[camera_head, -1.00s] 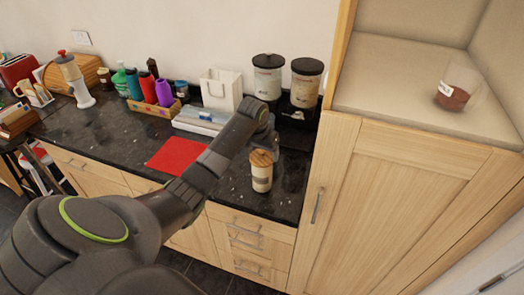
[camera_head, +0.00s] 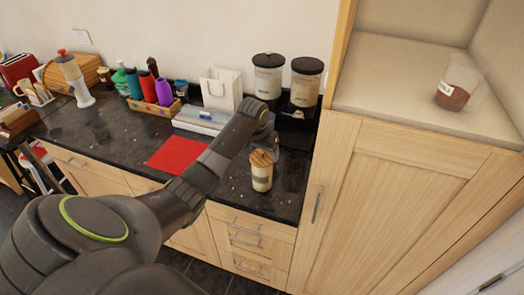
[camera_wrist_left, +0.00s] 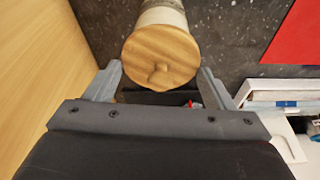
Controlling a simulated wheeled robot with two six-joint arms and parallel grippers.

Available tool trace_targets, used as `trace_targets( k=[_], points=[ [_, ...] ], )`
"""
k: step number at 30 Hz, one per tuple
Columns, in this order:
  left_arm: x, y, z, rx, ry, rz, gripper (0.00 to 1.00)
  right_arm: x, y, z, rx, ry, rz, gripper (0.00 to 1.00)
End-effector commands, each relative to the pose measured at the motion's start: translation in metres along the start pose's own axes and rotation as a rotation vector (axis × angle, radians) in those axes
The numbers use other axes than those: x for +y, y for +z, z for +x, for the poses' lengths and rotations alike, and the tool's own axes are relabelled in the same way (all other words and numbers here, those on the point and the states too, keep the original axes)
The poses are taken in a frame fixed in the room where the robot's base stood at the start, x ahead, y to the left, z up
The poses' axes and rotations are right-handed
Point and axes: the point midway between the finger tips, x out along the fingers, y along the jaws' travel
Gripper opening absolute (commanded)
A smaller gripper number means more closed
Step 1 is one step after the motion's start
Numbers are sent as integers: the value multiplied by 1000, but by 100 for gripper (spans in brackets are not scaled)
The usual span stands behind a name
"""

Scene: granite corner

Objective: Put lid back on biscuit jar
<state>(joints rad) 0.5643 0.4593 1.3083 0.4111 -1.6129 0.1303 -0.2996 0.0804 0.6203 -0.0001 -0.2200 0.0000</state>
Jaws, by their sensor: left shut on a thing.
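The biscuit jar (camera_head: 261,181) is a pale cylinder with a band, standing on the dark counter near its front edge. Its round wooden lid (camera_head: 261,157) is at the jar's mouth and looks slightly tilted; I cannot tell whether it is fully seated. The left wrist view shows the lid (camera_wrist_left: 160,50) with its small knob, and part of the jar (camera_wrist_left: 163,13) beyond it. My left gripper (camera_wrist_left: 160,76) has a finger on each side of the lid and is shut on it. In the head view its fingertips are mostly hidden. My right gripper is not in view.
Two black-lidded canisters (camera_head: 268,76) stand behind, near the wall. A tall wooden cabinet (camera_head: 400,190) rises just right of the jar. A red mat (camera_head: 178,154) and a white paper bag (camera_head: 221,89) are to the left. The counter around the mat is fairly clear.

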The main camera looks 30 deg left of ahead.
Motion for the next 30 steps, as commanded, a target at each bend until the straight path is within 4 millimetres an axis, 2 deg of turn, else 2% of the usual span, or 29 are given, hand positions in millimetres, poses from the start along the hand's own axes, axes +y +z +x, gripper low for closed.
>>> trace_targets(
  k=[9,10,15,25,30],
  points=[
    [0,0,0,0,0,0,54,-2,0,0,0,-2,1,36],
    [0,0,0,0,0,0,80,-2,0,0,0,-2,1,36],
    [0,0,0,0,0,0,100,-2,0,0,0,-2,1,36],
    [0,0,0,0,0,0,100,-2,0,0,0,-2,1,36],
    [0,-3,-8,2,0,0,100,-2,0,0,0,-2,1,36]
  ],
)
